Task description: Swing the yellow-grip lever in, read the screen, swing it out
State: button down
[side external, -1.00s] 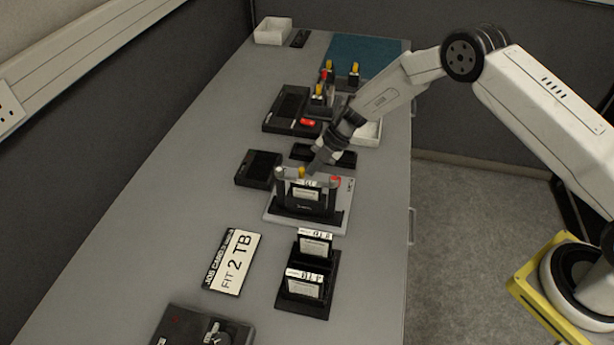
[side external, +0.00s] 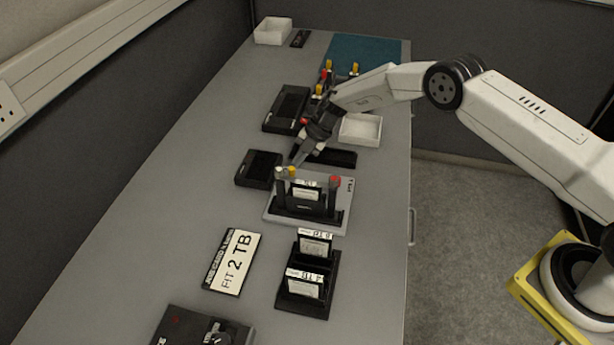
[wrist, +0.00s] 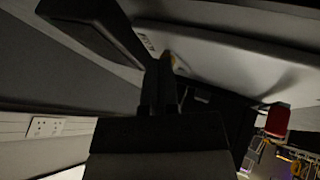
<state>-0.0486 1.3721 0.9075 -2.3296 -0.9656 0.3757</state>
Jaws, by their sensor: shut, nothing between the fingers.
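The yellow-grip lever (side external: 291,172) stands at the left back of a pale plate (side external: 342,204), close beside a post with a pale green-white top (side external: 279,172). A black dock on that plate holds a labelled drive (side external: 306,192) upright. My gripper (side external: 297,161) is shut and empty, with its tips just behind the yellow grip. In the wrist view the yellow grip (wrist: 169,60) shows just past the dark fingers (wrist: 165,80); I cannot tell if they touch. A black unit with a dark screen (side external: 260,166) lies left of the plate; no readout is legible.
A red-capped post (side external: 335,182) stands at the plate's right. In front are a black rack with two drives (side external: 308,290) and a "FIT 2 TB" card (side external: 233,262). A white tray (side external: 361,130) and several knobbed devices stand behind. The bench's left side is clear.

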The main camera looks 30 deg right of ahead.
jog(key=shift+s+a, duration=0.15)
dwell(0.3)
jog(key=shift+s+a+f, duration=0.1)
jog(key=shift+s+a, duration=0.3)
jog(key=shift+s, duration=0.3)
jog(key=w+d+r, duration=0.5)
jog(key=r, duration=0.3)
dwell(0.5)
jog(key=shift+r, duration=0.1)
jog(key=shift+w+a, duration=0.1)
